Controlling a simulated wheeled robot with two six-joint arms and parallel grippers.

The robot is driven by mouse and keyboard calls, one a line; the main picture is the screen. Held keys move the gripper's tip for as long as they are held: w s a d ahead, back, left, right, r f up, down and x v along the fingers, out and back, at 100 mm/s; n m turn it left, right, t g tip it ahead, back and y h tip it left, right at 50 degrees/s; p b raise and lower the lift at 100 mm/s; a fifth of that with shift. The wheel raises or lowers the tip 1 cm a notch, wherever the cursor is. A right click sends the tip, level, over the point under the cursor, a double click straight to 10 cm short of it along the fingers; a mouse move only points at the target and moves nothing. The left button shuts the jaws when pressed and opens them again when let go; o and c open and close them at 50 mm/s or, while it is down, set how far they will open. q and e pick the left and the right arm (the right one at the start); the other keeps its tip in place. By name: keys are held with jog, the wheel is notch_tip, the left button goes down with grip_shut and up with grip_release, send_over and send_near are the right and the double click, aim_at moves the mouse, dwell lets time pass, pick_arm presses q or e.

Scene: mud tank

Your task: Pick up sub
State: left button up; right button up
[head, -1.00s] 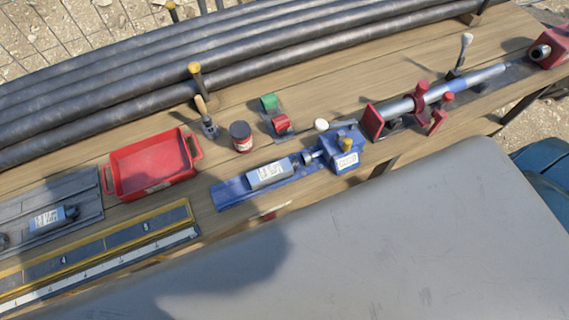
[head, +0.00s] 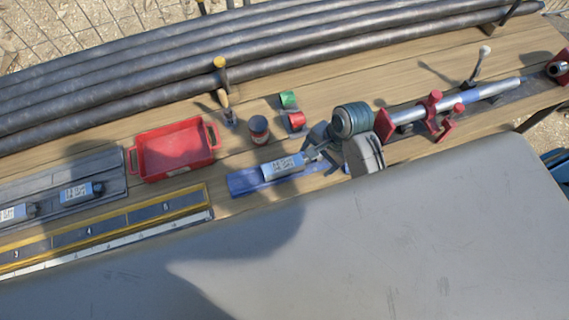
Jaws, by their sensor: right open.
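A labelled grey-blue sub (head: 283,166) lies on the blue stand (head: 243,183) in the middle of the bench. My right gripper (head: 312,153) is open at the right end of this sub; I cannot tell whether its fingers touch it. My gripper and wrist hide the right part of the blue stand. More labelled subs, one (head: 82,193) and another (head: 14,213), lie on the grey rack (head: 112,178) at the left. My left gripper is not in view.
A red tray (head: 172,150) stands left of a dark tin (head: 258,130). Green and red rolls (head: 289,99) stand near it. A red clamp (head: 436,112) with a metal rod is at the right. Long dark pipes (head: 150,85) line the back. A yellow-edged ruler board (head: 130,222) lies in front.

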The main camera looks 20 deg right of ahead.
jog(key=w+a+r+m+g+y, duration=0.1)
jog(key=w+a+r+m, duration=0.15)
jog(key=w+m, duration=0.25)
jog(key=p, duration=0.1)
send_over(285, 163)
jog(key=d, duration=0.2)
jog(key=shift+y, duration=0.3)
notch_tip(285, 163, down, 6)
jog(key=shift+s+r, duration=0.1)
jog(key=shift+r, duration=0.15)
jog(key=shift+a+f+p, duration=0.15)
jog(key=shift+f+p, duration=0.1)
jog(key=shift+p, duration=0.2)
jog(key=p+x, duration=0.1)
jog(key=x, duration=0.3)
jog(key=shift+f+p, duration=0.2)
jog(key=shift+p, duration=0.2)
jog(key=shift+f, duration=0.2)
jog(key=c, duration=1.3)
jog(key=shift+o, duration=0.2)
jog(key=shift+r, duration=0.15)
